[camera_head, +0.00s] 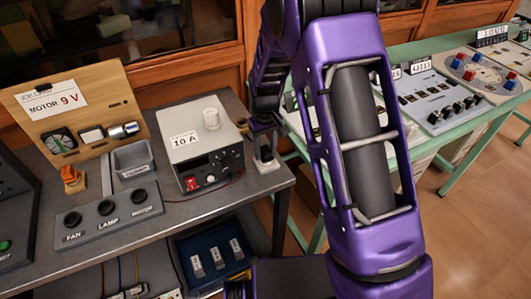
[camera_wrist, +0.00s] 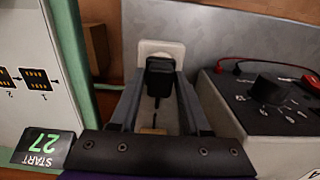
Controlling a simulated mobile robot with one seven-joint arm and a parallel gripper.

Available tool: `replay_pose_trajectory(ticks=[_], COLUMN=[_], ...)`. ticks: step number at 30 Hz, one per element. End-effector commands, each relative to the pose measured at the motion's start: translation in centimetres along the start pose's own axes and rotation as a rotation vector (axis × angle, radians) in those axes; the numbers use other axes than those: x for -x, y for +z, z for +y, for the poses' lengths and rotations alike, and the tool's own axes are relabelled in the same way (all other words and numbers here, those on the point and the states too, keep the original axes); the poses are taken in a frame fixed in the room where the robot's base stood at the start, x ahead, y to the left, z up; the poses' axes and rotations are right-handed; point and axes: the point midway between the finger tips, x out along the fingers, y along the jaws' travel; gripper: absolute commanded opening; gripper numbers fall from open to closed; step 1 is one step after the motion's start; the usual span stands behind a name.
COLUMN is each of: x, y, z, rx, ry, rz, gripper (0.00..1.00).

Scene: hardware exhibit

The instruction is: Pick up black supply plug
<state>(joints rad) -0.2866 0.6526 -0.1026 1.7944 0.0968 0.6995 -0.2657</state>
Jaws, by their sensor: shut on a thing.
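The black supply plug (camera_wrist: 160,72) is between the two fingers of my gripper (camera_wrist: 158,88) in the wrist view. My gripper is shut on it. The plug is at a white socket piece (camera_wrist: 154,46); I cannot tell whether it is fully seated there. In the head view my gripper (camera_head: 262,128) is at the right end of the grey bench, just right of the power supply box (camera_head: 200,143). The white piece (camera_head: 266,165) shows below it on the bench edge. The plug is hidden by my gripper there.
The power supply box, with a knob (camera_wrist: 270,88) and leads, stands close on the right in the wrist view. A wooden board (camera_head: 75,112) and a switch panel (camera_head: 108,215) are on the bench. A green table (camera_head: 445,165) with panels stands at right.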

Motion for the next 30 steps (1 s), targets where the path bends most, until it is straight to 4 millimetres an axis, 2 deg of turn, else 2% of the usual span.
replay_pose_trajectory(ticks=[4,7,15,19,24,30], x=[0.3,1.4,6.8,8.8,9.9,10.1], y=[0.0,-0.1,-0.1,-0.1,0.0,0.0], z=[0.0,0.0,0.1,0.0,0.0,0.0], rx=[0.0,0.0,-0.001,0.0,0.0,0.0], ry=[0.0,0.001,0.001,0.001,0.0,0.0], rz=[0.001,0.004,0.005,0.004,0.001,0.0], gripper=[0.0,0.0,0.0,0.0,0.0,0.0])
